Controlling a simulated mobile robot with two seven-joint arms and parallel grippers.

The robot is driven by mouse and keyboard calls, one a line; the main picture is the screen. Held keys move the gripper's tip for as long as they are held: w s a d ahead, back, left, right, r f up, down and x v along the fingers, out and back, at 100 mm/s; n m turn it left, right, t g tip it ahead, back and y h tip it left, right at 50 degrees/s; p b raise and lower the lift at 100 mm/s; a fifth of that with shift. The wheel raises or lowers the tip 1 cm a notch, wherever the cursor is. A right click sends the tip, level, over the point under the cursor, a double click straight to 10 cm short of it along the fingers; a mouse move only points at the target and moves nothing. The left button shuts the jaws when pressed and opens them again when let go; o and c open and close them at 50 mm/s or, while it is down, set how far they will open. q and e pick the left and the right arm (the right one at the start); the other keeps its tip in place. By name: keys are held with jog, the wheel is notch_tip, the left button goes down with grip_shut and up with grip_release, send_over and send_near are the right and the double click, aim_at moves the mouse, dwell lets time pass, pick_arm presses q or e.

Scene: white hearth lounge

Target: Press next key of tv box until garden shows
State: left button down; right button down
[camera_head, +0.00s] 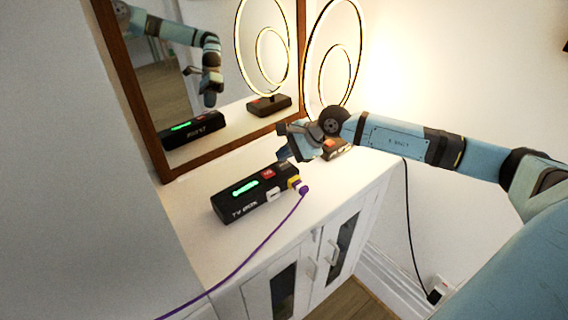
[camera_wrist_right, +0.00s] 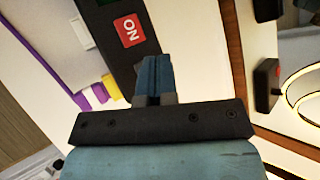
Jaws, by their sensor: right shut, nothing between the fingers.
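The TV box (camera_head: 232,207) is a black box with "TV BOX" lettering on the white cabinet top. My right gripper (camera_head: 283,155) is shut and empty, near the red-key end of the box. Its fingertips (camera_wrist_right: 153,62) appear beside the red key; contact cannot be told. My left gripper is not in view.
A yellow connector (camera_head: 294,182) and purple cable (camera_head: 255,252) leave the box's right end. A ring lamp (camera_head: 333,50) with a dark base (camera_head: 337,152) stands behind my gripper. A brown-framed mirror (camera_head: 160,60) at the back reflects box, lamp and arm.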

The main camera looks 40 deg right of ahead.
aim_at(285, 165)
jog(key=shift+r+p, duration=1)
jog(key=shift+r, duration=1.55)
